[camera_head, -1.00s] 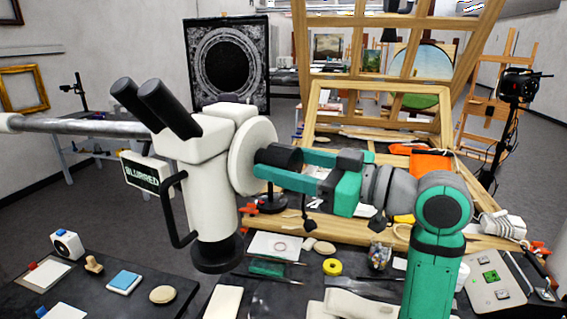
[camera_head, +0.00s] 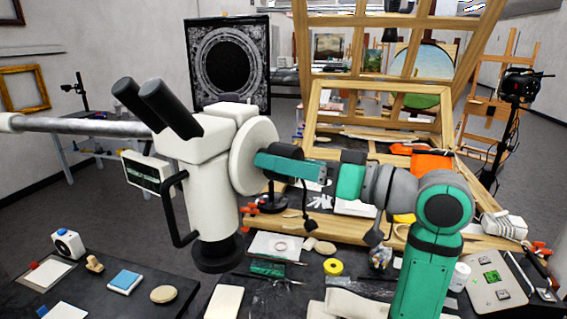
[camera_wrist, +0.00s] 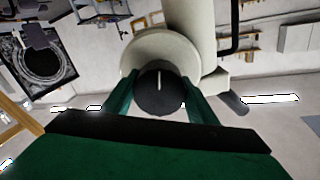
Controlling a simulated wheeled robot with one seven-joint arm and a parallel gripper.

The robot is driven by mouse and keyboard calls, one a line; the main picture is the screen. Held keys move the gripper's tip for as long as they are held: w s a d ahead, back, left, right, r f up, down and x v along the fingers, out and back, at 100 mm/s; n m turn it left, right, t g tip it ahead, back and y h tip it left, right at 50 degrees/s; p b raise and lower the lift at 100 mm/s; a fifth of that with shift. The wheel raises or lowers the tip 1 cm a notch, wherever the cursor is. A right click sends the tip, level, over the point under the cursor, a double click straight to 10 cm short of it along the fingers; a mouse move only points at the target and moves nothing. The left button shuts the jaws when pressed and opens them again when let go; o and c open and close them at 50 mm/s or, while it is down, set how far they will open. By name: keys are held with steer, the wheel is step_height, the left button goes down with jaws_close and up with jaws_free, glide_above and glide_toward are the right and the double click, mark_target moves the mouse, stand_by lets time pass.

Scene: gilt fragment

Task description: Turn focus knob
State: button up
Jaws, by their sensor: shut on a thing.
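The microscope (camera_head: 210,190) is a white body with two black eyepieces, on a metal boom arm at the left. Its black focus knob (camera_head: 284,171) sits on the right side, in front of a round white disc (camera_head: 250,152). In the wrist view the knob (camera_wrist: 160,92) shows a white line that points about straight up. My gripper (camera_head: 285,165) has a green finger on either side of the knob and is shut on it. A small display (camera_head: 146,172) is on the microscope's left; its text is too small to read now.
A table below holds a yellow tape roll (camera_head: 333,266), a white card (camera_head: 274,246) and several tools. Wooden frames (camera_head: 380,120) lean behind my arm. A dark side table (camera_head: 110,290) with small items stands at lower left.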

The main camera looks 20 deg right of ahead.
steer(key=shift+d+m, duration=0.15)
steer(key=shift+m, duration=0.15)
steer(key=o, duration=1.1)
steer(key=shift+c, duration=0.2)
steer(key=v, duration=1.1)
stand_by(0.5)
